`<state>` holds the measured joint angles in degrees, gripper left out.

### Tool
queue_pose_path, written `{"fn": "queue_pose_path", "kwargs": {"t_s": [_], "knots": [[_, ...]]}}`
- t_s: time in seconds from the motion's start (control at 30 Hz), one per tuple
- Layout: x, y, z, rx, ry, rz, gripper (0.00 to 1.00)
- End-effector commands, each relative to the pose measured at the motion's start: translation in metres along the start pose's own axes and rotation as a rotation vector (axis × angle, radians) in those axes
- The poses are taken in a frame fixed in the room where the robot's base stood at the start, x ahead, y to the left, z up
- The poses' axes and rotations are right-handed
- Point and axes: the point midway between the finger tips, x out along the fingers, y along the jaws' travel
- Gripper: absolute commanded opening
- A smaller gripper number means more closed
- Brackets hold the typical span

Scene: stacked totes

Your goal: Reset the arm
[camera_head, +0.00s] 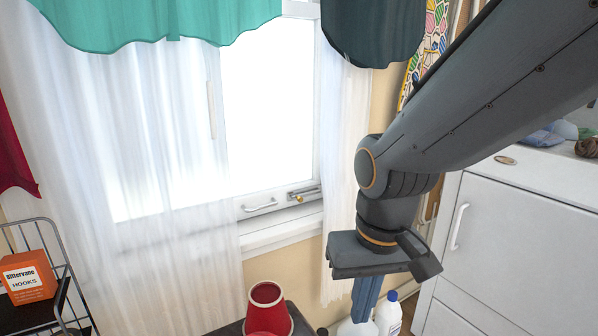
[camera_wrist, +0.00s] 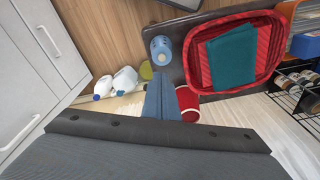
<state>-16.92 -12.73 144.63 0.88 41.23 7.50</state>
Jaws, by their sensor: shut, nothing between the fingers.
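My gripper (camera_head: 361,316) hangs pointing down at the right of the head view, below the dark grey arm. Its two blue-grey fingers are together with nothing between them.
A red tote (camera_wrist: 262,17) with teal cloth (camera_wrist: 232,55) sits on a dark surface, near a blue cylinder (camera_wrist: 160,48). White bottles (camera_wrist: 124,80) stand near the white cabinet (camera_head: 520,215). A wire rack (camera_head: 62,262) holds an orange box (camera_head: 28,280). A curtained window is behind.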

Motion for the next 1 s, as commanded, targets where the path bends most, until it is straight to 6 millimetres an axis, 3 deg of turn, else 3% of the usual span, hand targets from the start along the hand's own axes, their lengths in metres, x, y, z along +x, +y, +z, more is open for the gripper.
{"fn": "queue_pose_path", "kwargs": {"t_s": [0.2, 0.67, 1.0], "knots": [[-0.015, -0.012, 0.052, -0.125, -0.114, -0.04, 0.0], [-0.051, 0.013, 0.044, -0.033, -0.111, -0.014, 0.0], [-0.098, 0.05, 0.045, 0.079, -0.115, 0.014, 0.0]]}}
